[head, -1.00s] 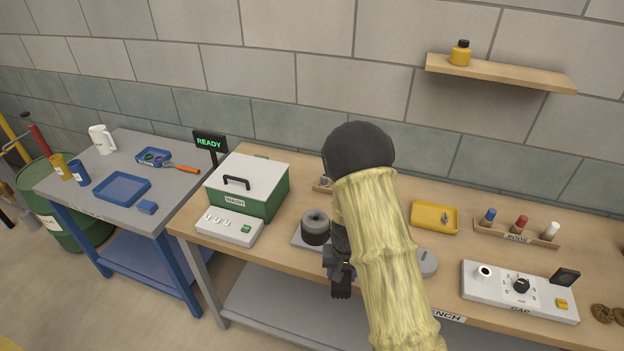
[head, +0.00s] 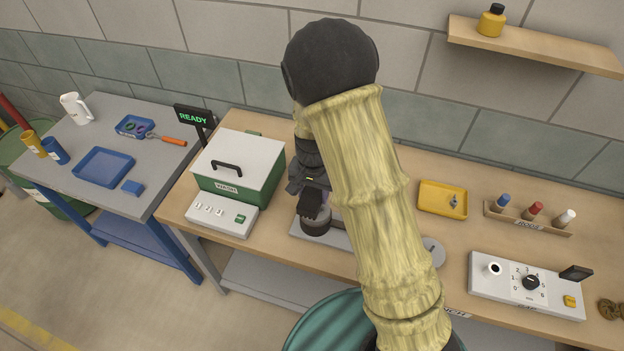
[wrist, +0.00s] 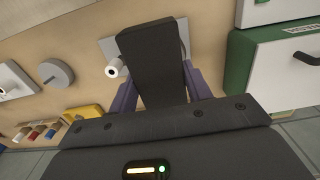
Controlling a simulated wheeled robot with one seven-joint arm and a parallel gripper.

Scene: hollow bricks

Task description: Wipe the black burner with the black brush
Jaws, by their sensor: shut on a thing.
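My gripper (head: 314,186) is shut on the black brush (head: 316,206), a dark block pointing down. In the wrist view the brush (wrist: 150,58) sits between my purple fingers and covers what is behind it. The burner (head: 315,226) is a dark round piece on a grey plate (head: 340,241) at the bench's left front. The brush is over the burner in the head view and hides much of its top. I cannot tell whether they touch.
A green box with a white lid (head: 238,158) and a switch panel (head: 221,215) stand close to the left. A yellow tray (head: 443,199), a bottle rack (head: 528,218) and a dial panel (head: 528,284) lie to the right.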

